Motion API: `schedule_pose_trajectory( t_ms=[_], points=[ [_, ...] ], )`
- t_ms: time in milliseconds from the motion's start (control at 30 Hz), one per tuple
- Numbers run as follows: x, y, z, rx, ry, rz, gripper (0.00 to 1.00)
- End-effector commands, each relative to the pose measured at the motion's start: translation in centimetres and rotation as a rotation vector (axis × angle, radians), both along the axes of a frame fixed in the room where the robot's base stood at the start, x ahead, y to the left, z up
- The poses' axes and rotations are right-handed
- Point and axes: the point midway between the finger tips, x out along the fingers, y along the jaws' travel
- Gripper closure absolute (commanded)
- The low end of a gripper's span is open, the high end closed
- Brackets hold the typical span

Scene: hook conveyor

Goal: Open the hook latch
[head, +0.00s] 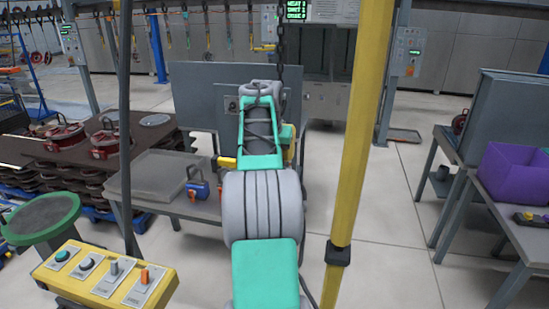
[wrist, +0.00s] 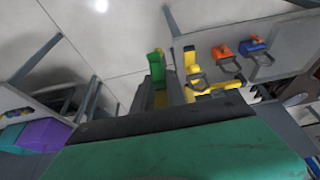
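A dark chain (head: 281,62) hangs down behind my arm in the head view. Whatever is at its lower end is hidden, and I cannot make out the hook or its latch. My gripper is mostly hidden by my own arm in the head view. In the wrist view my gripper (wrist: 170,85) points away, with a gap between a green-tipped part and a yellow-tipped part. It looks open and I see nothing held. A yellow bar-like piece (wrist: 213,89) lies just to its right in the wrist view. I cannot tell whether they touch.
A blue lock-like item (head: 197,189) stands on the grey table (head: 150,180); an orange one (wrist: 222,48) shows in the wrist view. A yellow post (head: 350,150) stands right of my arm. A yellow button panel (head: 105,275) is front left. A purple bin (head: 515,172) is right.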

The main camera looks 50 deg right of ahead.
Motion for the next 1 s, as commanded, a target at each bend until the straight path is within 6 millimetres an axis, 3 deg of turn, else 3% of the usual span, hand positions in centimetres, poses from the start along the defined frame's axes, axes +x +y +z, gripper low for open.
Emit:
schedule_pose_trajectory(
  t_ms=[233,500,667,800,1000],
  points=[
    [0.0,0.0,0.0,0.000,0.000,0.000,0.62],
    [0.0,0.1,0.2,-0.001,0.000,0.001,0.62],
    [-0.3,0.9,2.6,-0.003,-0.003,0.002,0.62],
    [-0.7,1.9,5.5,-0.002,-0.003,0.000,0.62],
    [-1.0,2.6,7.2,0.000,0.000,0.000,0.62]
  ],
)
